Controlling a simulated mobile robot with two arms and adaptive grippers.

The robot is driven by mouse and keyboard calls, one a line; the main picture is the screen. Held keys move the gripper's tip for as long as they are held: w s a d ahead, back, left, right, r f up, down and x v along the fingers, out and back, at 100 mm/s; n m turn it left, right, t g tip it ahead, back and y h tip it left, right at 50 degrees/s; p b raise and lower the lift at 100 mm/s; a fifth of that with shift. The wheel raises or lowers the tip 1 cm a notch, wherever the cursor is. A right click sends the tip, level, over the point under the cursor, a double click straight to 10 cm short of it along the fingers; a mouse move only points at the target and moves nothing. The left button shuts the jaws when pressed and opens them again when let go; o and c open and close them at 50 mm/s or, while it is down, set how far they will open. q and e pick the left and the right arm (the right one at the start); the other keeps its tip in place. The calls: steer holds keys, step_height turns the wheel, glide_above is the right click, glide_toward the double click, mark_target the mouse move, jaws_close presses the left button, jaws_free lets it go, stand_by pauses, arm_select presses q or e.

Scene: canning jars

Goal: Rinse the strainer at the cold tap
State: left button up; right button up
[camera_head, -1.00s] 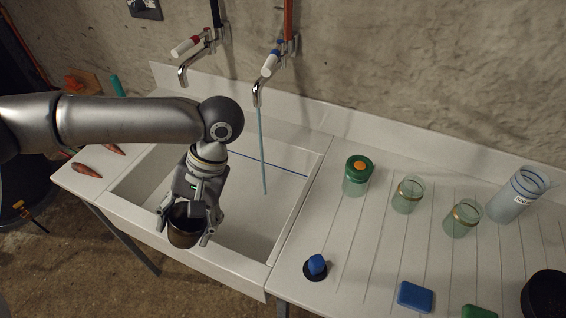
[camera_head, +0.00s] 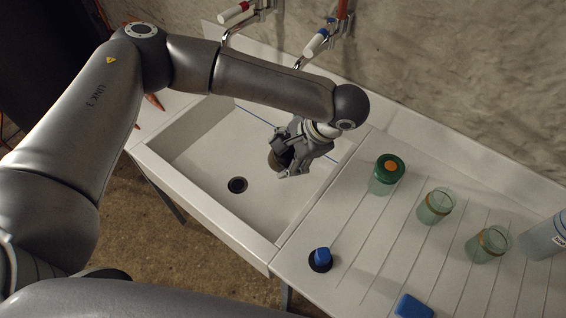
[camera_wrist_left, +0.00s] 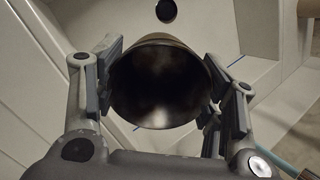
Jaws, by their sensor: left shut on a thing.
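My left gripper (camera_head: 284,157) is shut on the strainer (camera_head: 276,162), a dark, brownish metal cup held over the right part of the white sink (camera_head: 208,158). In the left wrist view, the strainer (camera_wrist_left: 160,85) sits between both fingers, its round dark inside facing the camera. Any mesh is too dark to make out. The cold tap (camera_head: 316,43), with a blue-marked handle, is on the wall behind my forearm. The arm hides the space below its spout, so I cannot see whether water reaches the strainer. My right gripper is not in view.
The sink drain (camera_head: 237,185) is open and clear. The hot tap (camera_head: 238,12) has a red-marked handle. A blue block (camera_head: 413,306) lies in front.

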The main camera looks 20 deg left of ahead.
arm_select(q)
steer(key=shift+w+f+b, duration=0.2)
steer(key=shift+w+b, duration=0.15)
steer(key=shift+w, duration=0.1)
steer(key=shift+w+f+b, duration=0.2)
steer(key=shift+w+b, duration=0.15)
steer(key=shift+w, duration=0.1)
steer(key=w+f+b, duration=0.1)
steer(key=w+b, duration=0.3)
steer(key=w, duration=0.5)
steer(key=shift+w+a+f, duration=0.15)
steer(key=shift+w+f, duration=0.05)
steer(key=shift+w, duration=0.05)
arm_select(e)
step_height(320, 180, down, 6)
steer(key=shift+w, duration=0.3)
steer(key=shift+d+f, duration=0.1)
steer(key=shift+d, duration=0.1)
arm_select(q)
steer(key=shift+d+p, duration=0.35)
steer(key=shift+d, duration=0.25)
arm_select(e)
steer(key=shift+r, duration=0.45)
